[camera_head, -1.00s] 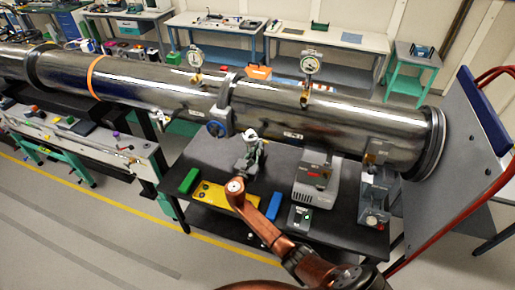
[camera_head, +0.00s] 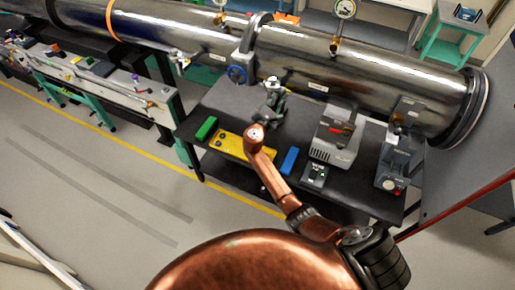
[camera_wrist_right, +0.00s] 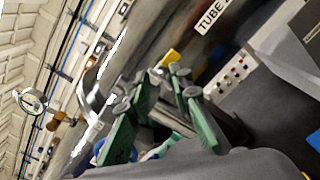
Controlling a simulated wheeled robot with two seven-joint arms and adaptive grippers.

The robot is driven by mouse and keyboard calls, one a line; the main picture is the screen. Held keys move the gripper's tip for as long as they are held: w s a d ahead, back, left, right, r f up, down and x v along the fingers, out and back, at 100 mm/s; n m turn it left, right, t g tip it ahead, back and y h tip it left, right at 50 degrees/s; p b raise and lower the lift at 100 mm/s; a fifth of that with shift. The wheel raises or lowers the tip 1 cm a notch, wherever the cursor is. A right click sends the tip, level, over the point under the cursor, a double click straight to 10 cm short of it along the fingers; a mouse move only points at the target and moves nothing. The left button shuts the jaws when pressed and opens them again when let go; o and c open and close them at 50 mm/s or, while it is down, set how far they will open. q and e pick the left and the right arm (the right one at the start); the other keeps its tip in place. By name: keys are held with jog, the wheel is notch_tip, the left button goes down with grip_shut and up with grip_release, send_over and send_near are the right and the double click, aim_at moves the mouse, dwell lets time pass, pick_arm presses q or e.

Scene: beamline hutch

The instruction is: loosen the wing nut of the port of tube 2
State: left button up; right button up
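Tube 2 (camera_head: 370,88) is the long shiny steel pipe behind the table; its label (camera_wrist_right: 214,14) shows in the right wrist view. My right gripper (camera_head: 272,88) is in front of the pipe, just right of a blue handwheel (camera_head: 237,74). In the wrist view the green-padded fingers (camera_wrist_right: 160,92) stand apart, pointing towards the pipe. A small yellow part (camera_wrist_right: 168,58) shows just beyond the fingertips; I cannot tell whether it belongs to the port. The port and its wing nut are not clearly made out, partly hidden by the gripper. My left gripper is out of view.
Below the gripper, the black table (camera_head: 225,103) carries a green block (camera_head: 206,129), a yellow tray (camera_head: 228,143), a blue block (camera_head: 289,160) and a grey device (camera_head: 338,140). A gauge (camera_head: 344,9) stands on the pipe. Open floor lies at left.

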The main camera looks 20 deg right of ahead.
jog(key=s+a+m+b, duration=0.5)
jog(key=a+m+b, duration=0.1)
jog(key=m+b, duration=1.2)
jog(key=w+a+f+n+y+b, duration=0.1)
jog(key=w+f+y, duration=0.1)
jog(key=f, duration=0.8)
jog(key=w+a+f+n+y, duration=0.1)
jog(key=a+f+n+y, duration=0.1)
jog(key=f, duration=0.9)
jog(key=w+a+f+n+y+b, duration=0.1)
jog(key=w+f+n+y, duration=0.1)
jog(key=f, duration=0.8)
jog(key=shift+w+a+f+b, duration=0.15)
jog(key=shift+w+a+b, duration=0.1)
jog(key=shift+w+b, duration=0.05)
